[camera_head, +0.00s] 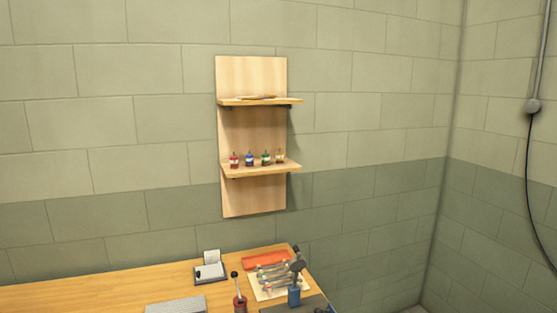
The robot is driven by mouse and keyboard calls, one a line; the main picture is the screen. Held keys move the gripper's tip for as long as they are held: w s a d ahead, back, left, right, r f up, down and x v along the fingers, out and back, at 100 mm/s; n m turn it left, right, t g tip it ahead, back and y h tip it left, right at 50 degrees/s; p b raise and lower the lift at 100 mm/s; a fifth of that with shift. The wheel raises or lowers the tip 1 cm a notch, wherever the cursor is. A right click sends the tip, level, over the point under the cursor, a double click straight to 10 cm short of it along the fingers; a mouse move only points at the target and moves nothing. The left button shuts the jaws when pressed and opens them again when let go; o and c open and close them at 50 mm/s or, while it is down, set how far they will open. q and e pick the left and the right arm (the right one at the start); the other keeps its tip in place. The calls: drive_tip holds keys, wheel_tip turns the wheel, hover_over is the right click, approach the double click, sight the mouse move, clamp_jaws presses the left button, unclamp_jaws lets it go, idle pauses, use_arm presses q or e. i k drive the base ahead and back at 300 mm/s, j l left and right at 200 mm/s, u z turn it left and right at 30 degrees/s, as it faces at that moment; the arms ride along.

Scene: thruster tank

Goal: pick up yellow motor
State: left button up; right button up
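On the lower shelf of a wooden wall unit stand several small upright items with dark tops, in a row. The rightmost one (280,157) is yellowish and looks like the yellow motor, though it is small in the picture. To its left stand a green one (266,158), a blue one (249,159) and a red one (234,160). They stand apart from each other. Neither of my grippers is in view.
The lower shelf (262,172) and upper shelf (260,101) stick out from the wall; a flat item lies on the upper one. Floor shows right.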

sight(280, 155)
drive_tip(key=i+l, duration=0.4)
drive_tip(key=l, duration=0.15)
drive_tip(key=i+l, duration=0.45)
drive_tip(key=l+u, duration=0.05)
drive_tip(key=l, duration=0.05)
